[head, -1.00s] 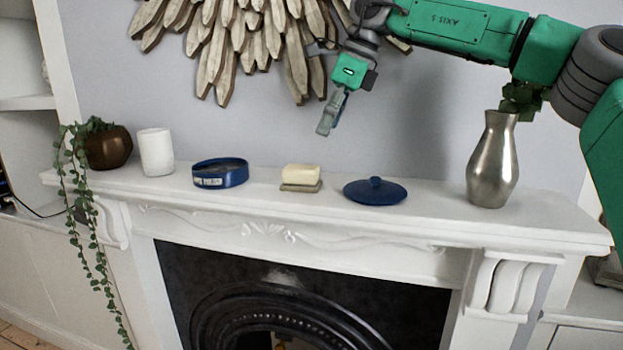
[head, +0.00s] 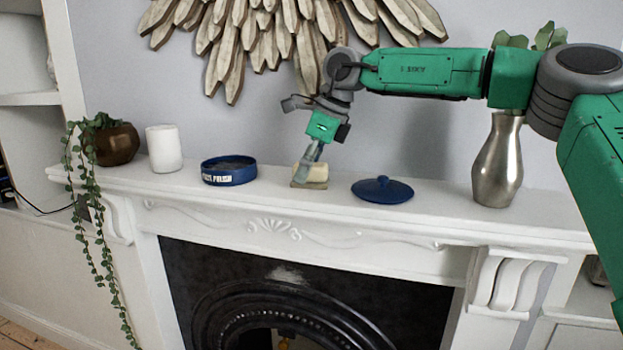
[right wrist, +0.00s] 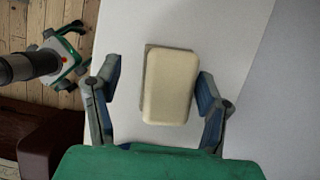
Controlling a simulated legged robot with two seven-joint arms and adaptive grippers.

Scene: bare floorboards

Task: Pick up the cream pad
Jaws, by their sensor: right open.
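The cream pad (right wrist: 169,86) lies on a small grey-brown base on the white mantelpiece. In the head view the cream pad (head: 318,173) is partly hidden behind my gripper. My right gripper (head: 306,170) points down at the pad from above. In the right wrist view its two fingers (right wrist: 160,92) are open, one on each side of the pad, with a gap on both sides. My left gripper is not in the head view.
On the mantelpiece (head: 430,212), a blue tin (head: 228,171) stands left of the pad and a blue lid (head: 382,190) lies to the right. A white cup (head: 164,149), a plant pot (head: 116,144) and a metal vase (head: 497,165) stand farther out. A wooden wall ornament (head: 235,50) hangs above.

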